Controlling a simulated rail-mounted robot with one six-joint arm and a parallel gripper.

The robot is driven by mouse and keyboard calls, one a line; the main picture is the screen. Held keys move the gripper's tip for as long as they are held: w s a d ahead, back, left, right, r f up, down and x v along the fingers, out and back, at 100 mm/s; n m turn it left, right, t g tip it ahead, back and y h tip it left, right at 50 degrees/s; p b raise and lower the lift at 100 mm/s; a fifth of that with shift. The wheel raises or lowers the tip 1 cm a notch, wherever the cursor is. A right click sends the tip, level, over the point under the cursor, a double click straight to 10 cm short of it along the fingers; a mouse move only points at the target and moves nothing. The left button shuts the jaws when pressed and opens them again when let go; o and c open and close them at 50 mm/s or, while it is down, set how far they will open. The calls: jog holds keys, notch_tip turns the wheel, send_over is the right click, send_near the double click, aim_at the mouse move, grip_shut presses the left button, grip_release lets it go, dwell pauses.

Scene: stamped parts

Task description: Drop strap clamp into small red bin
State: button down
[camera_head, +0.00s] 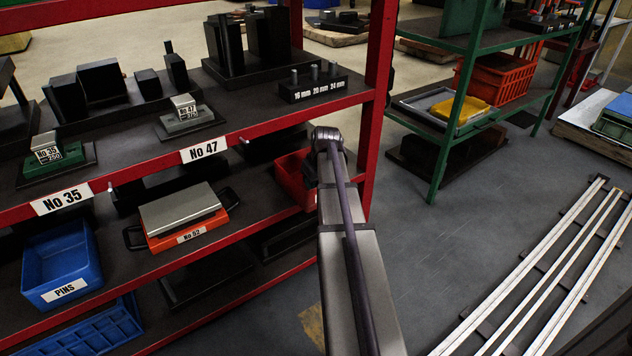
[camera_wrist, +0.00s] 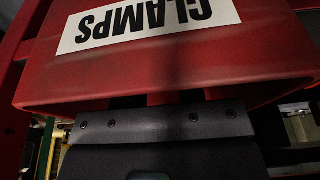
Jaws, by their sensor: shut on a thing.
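The small red bin (camera_head: 292,178) is on the middle shelf of the red rack, partly hidden by my arm in the head view. In the wrist view the bin (camera_wrist: 190,65) fills the top, with an upside-down white CLAMPS label. My gripper (camera_wrist: 160,128) is at the bin's rim, and its dark mounting plate shows along the bottom. The fingertips are hidden behind the bin's labelled wall. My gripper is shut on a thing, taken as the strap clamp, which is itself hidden. In the head view my arm hides the gripper.
The shelf above the bin carries a block marked 16, 20 and 24 mm (camera_head: 326,84). A red rack post (camera_head: 378,100) stands right of the bin. An orange case No 52 (camera_head: 182,215) and blue PINS bin (camera_head: 62,266) are to the left. Floor rails (camera_head: 545,275) lie at right.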

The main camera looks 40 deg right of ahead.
jog(key=shift+f+b, duration=0.4)
jog(key=shift+f, duration=0.1)
jog(key=c, duration=0.8)
grip_release()
jog(key=shift+r, duration=0.15)
jog(key=p+v, duration=1.3)
jog(key=shift+w, duration=0.1)
